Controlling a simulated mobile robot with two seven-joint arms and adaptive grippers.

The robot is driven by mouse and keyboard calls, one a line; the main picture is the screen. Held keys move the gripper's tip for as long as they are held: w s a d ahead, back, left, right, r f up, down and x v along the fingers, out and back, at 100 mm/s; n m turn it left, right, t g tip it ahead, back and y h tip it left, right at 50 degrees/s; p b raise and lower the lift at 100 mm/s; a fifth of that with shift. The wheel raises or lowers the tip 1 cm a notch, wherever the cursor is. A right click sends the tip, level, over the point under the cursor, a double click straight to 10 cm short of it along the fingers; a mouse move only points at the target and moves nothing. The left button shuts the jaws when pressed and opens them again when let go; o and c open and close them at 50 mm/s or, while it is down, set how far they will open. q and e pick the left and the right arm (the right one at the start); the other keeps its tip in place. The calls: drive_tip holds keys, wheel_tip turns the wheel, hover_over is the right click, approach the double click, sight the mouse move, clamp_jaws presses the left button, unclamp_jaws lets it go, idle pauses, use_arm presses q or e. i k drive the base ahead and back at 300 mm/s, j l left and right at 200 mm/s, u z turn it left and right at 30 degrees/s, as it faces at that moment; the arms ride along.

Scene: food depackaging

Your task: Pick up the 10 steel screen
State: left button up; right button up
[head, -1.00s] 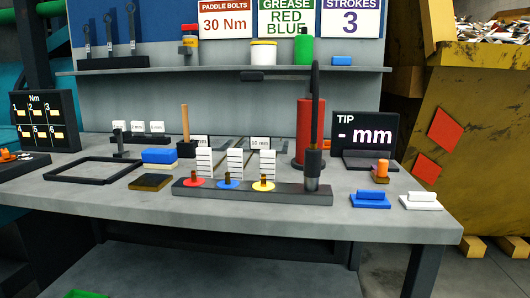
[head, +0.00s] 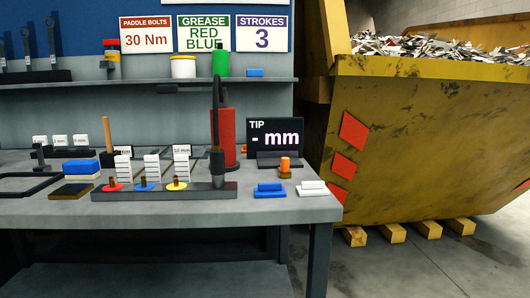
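A small white label (head: 182,149) that appears to read "10 mm" stands toward the back of the grey workbench (head: 300,207). The screen that goes with it cannot be made out clearly; white slotted stacks (head: 152,167) and a dark base bar (head: 210,192) stand in front of that spot. Another label (head: 125,150) is partly hidden left of it. Neither of my grippers is in view.
A red cylinder (head: 228,135) and a "TIP - mm" display (head: 275,137) stand at the bench's right.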

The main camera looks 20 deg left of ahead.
sight(186, 148)
drive_tip(key=j+z, duration=0.15)
drive_tip(key=z, duration=0.35)
drive_tip(key=j+z, duration=0.1)
drive_tip(key=z, duration=0.35)
drive_tip(key=j+z, duration=0.1)
drive_tip(key=z, duration=0.4)
drive_tip(key=k+j, duration=0.7)
drive_tip(key=j, duration=0.2)
